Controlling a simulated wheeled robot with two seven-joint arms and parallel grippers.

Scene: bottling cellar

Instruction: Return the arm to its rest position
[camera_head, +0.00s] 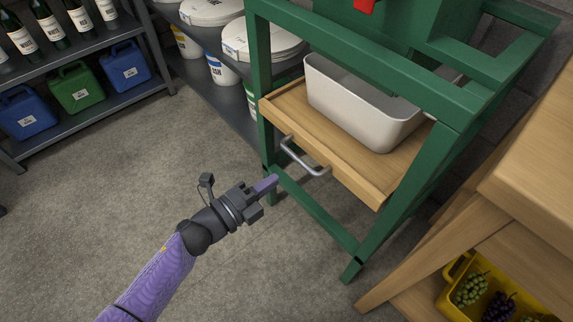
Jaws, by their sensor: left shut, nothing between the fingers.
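My left arm comes in from the lower left, with a purple sleeve-like link and a dark wrist. My left gripper (268,190) is shut and empty, its purple fingertips just left of and below the metal drawer handle (304,160). I cannot tell from this one view how far apart in depth they are. A white bin (350,108) sits in the drawer. My right gripper is not in view.
A wooden table (520,190) stands at the right, with a yellow crate (452,294) of grapes below. Shelves at the upper left hold bottles, jugs (76,88) and buckets (222,72). The concrete floor (110,190) at the left is clear.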

